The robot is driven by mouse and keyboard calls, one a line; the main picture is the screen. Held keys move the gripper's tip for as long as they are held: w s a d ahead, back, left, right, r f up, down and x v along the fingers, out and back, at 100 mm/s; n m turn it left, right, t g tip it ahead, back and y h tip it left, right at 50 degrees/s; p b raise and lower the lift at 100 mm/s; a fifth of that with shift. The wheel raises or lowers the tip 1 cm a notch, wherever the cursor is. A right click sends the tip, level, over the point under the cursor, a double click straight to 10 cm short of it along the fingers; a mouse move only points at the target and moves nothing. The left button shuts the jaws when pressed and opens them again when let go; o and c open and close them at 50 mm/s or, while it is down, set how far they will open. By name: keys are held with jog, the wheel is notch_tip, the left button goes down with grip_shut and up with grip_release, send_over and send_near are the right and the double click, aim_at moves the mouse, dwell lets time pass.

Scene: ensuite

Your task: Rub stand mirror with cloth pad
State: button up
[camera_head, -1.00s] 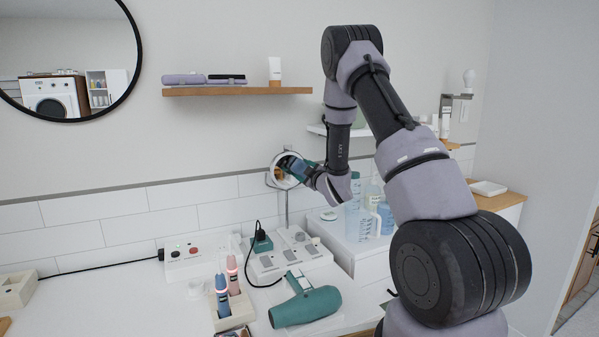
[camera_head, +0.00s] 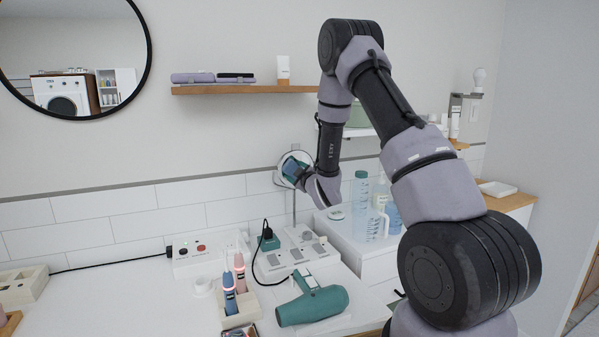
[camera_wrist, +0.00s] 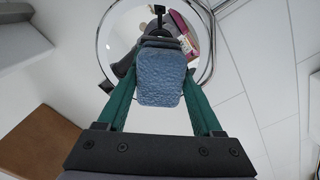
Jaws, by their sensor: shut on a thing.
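The stand mirror (camera_head: 281,181) is a small round mirror with a thin metal rim, standing on a slim post near the tiled wall in the head view. In the wrist view its rim and glass (camera_wrist: 122,30) show behind my gripper. My gripper (camera_head: 297,167), with green fingers, is in front of the mirror and covers much of its face. In the wrist view my gripper (camera_wrist: 158,90) is shut on a blue textured cloth pad (camera_wrist: 160,78). The pad is in front of the glass; I cannot tell whether it touches.
Clear bottles and jugs (camera_head: 368,215) stand close to the right of my gripper. A wooden shelf (camera_head: 245,89) is above left.

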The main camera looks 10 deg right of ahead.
jog(key=shift+s+a, duration=0.25)
jog(key=shift+a, duration=0.75)
jog(key=shift+s, duration=0.1)
jog(key=shift+s+d, duration=0.2)
jog(key=shift+s, duration=0.75)
jog(key=shift+s+d, duration=0.2)
jog(key=shift+s, duration=0.75)
jog(key=shift+s+d, duration=0.2)
jog(key=shift+s, duration=0.75)
jog(key=s, duration=0.3)
jog(key=shift+d, duration=0.3)
